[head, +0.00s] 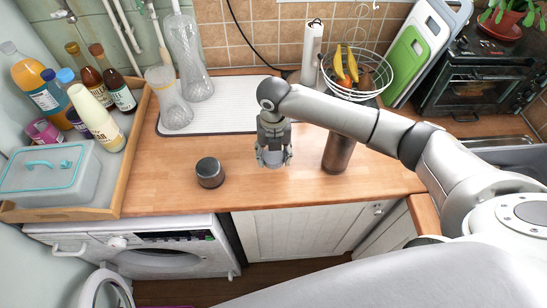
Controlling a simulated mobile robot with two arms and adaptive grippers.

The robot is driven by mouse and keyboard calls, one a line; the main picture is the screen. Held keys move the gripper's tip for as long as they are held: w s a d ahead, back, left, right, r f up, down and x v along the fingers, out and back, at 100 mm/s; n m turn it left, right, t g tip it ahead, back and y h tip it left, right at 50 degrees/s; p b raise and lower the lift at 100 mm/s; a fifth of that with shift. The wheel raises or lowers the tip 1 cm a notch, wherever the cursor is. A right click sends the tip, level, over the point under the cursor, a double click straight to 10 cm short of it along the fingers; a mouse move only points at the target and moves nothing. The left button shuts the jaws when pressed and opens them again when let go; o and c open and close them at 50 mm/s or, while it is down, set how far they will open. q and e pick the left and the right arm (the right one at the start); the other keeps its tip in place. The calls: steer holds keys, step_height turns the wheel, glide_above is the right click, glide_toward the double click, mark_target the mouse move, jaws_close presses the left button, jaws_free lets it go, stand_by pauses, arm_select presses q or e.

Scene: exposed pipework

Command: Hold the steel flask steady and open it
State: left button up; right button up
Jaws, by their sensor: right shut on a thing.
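A dark, brownish metallic cylinder (338,153), which looks like the steel flask, stands upright on the wooden counter. My right forearm crosses in front of its upper end, so its top is hidden. My right gripper (273,160) points down over the counter to the left of this cylinder, apart from it. It is shut on a small grey thing, mostly hidden by the fingers; I cannot tell whether it is the flask's lid. My left gripper is not in view.
A short dark cylinder (209,173) stands left of the gripper. A white drying mat (225,118) with glass vases (187,58) lies behind. A wooden tray (135,150) with bottles and a box is at left. A wire fruit basket (357,75) stands behind my arm. The counter's front edge is close.

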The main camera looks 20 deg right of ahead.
mark_target(273, 154)
steer(key=shift+w+f, duration=0.2)
steer(key=shift+f, duration=0.2)
step_height(273, 154, down, 2)
steer(key=shift+f+p, duration=0.2)
steer(key=shift+p, duration=0.15)
steer(key=shift+f, duration=0.2)
steer(key=shift+f, duration=0.15)
steer(key=o, duration=1.1)
